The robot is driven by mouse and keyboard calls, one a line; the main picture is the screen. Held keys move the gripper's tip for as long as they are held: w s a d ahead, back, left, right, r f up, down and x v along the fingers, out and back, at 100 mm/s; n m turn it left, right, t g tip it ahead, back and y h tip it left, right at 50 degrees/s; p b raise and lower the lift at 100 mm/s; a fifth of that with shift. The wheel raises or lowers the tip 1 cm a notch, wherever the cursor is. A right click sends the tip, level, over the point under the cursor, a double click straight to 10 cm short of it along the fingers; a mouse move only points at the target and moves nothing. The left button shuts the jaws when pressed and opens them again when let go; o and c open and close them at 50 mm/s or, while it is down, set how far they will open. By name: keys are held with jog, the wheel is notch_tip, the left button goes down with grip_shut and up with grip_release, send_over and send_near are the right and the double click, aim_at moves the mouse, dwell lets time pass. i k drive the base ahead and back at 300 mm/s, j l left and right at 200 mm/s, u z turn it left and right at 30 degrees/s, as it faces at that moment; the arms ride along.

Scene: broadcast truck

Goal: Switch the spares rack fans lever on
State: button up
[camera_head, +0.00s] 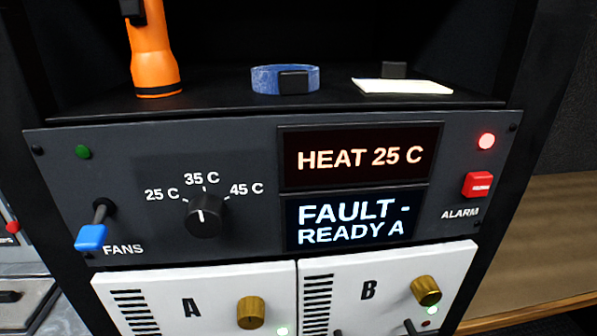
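The fans lever has a blue tip (91,237) and a dark stem (103,212). It sits at the left of the dark control panel (130,135), beside the white label FANS. The lever points down and slightly left. A green lamp (83,152) above it looks dim. My gripper is not in view.
The panel holds a black knob (206,216), a HEAT 25 C display (360,157), a FAULT - READY A display (351,221), a lit red lamp (486,141) and a red alarm switch (478,186). An orange torch (153,55) and blue strap (262,79) stand on the shelf above. White modules A (215,290) and B (395,270) sit below.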

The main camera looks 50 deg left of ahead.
aim_at(92, 237)
jog(key=u, duration=1.2)
